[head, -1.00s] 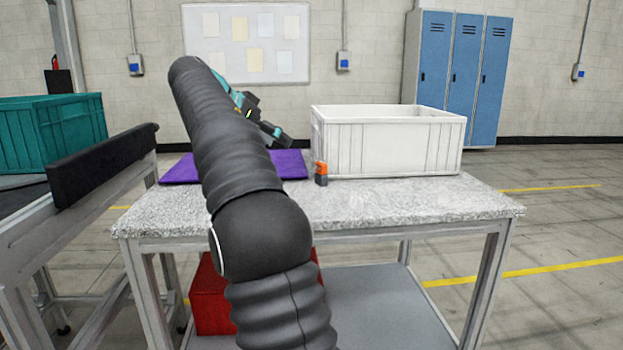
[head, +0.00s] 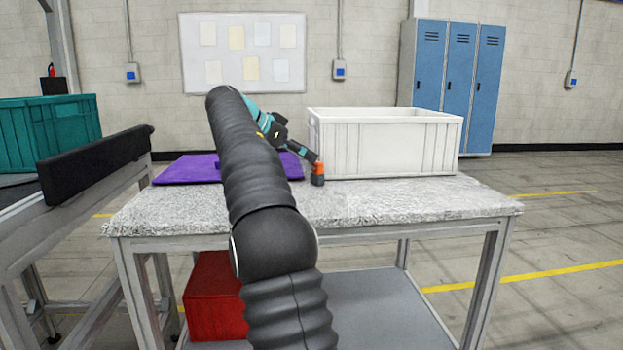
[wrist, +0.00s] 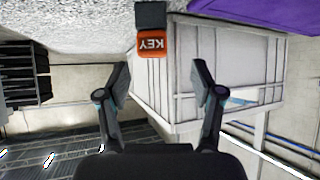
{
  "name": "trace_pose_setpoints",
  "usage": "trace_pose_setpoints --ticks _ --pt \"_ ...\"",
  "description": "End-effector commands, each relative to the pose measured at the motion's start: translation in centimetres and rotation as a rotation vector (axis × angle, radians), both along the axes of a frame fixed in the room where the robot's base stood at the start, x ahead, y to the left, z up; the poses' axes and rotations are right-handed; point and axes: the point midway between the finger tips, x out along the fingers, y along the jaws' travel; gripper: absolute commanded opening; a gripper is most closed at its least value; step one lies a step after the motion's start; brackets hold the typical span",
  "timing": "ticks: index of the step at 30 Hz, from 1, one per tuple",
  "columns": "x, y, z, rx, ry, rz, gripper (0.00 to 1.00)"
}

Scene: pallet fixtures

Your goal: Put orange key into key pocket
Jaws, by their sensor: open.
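The orange key (head: 318,168) is a small block on the speckled table, close to the white crate's near left corner. In the wrist view the key (wrist: 154,43) shows the word KEY upside down, with a dark grey part (wrist: 151,14) adjoining it. My gripper (head: 310,155) is right by the key, partly hidden by my arm. In the wrist view my gripper (wrist: 160,82) has its two fingers spread, with nothing held between them. The key lies beyond the fingertips, roughly in line with the gap. I cannot make out a key pocket.
The white crate (head: 390,150) stands just right of the key. A purple mat (head: 188,169) lies at the table's back left. The table's front (head: 400,207) is clear. A red box (head: 213,300) sits below, and a teal crate (head: 45,135) stands at left.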

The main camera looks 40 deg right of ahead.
Motion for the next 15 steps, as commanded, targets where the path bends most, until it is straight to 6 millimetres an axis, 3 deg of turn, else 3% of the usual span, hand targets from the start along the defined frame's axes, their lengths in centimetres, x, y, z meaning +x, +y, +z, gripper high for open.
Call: trace_pose_setpoints --ticks 8,15 --pt "-1.3 -2.3 -2.6 0.001 0.002 -0.003 0.67" --pt "-1.3 -3.8 -3.4 0.000 0.001 -0.001 0.67"
